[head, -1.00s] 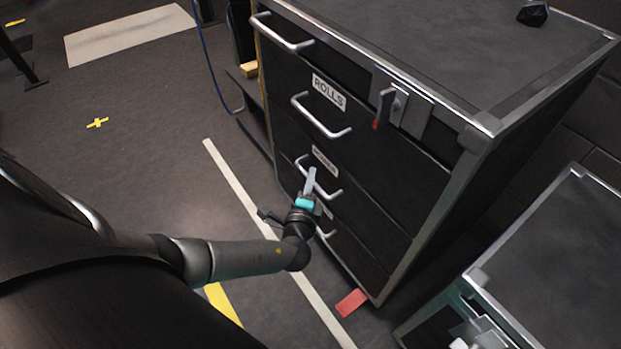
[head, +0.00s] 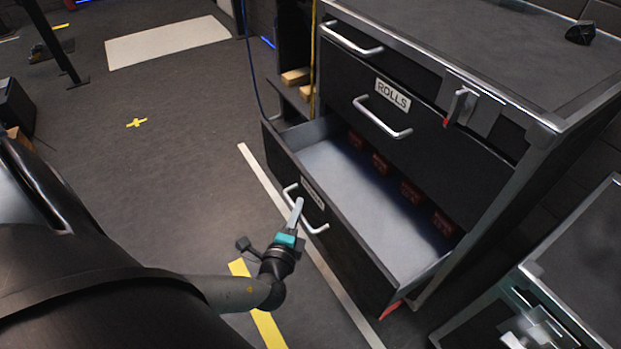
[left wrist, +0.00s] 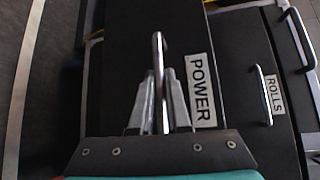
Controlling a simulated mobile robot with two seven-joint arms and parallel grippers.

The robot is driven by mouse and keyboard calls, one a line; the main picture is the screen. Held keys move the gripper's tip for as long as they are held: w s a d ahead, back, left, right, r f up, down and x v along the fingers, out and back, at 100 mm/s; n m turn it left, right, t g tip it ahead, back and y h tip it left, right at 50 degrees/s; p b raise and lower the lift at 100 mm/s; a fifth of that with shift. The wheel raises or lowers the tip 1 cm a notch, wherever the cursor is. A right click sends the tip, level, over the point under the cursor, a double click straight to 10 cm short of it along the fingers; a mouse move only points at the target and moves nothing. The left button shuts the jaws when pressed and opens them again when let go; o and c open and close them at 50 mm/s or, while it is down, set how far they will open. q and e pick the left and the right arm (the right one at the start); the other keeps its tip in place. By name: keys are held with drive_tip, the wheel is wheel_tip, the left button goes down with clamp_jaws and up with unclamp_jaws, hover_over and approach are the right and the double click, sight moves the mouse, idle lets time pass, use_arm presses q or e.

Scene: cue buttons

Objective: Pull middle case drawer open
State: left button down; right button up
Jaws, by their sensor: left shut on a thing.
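The black case (head: 440,140) stands at the right in the head view. Its drawer labelled POWER (head: 345,250), below the ROLLS drawer (head: 365,105), is pulled well out, and its pale inside shows. Several dark red items (head: 378,165) sit along the drawer's back. My left gripper (head: 298,212) is at the drawer's front, shut on its metal handle (head: 318,228). In the left wrist view the handle (left wrist: 158,60) runs between the two fingers (left wrist: 159,105), next to the POWER label (left wrist: 199,90). My right gripper is not in view.
A red-tipped latch (head: 460,105) is on the case's upper front. A lower dark unit (head: 590,250) stands at the right. Yellow and white floor tape (head: 255,300) lies near the drawer. The floor at the left is mostly clear.

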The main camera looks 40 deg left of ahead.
use_arm(q)
drive_tip(key=s+a, duration=0.3)
drive_tip(key=s, duration=0.6)
drive_tip(key=shift+a, duration=0.4)
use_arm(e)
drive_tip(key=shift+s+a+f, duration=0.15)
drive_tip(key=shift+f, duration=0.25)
use_arm(q)
drive_tip(key=c, duration=0.9)
unclamp_jaws()
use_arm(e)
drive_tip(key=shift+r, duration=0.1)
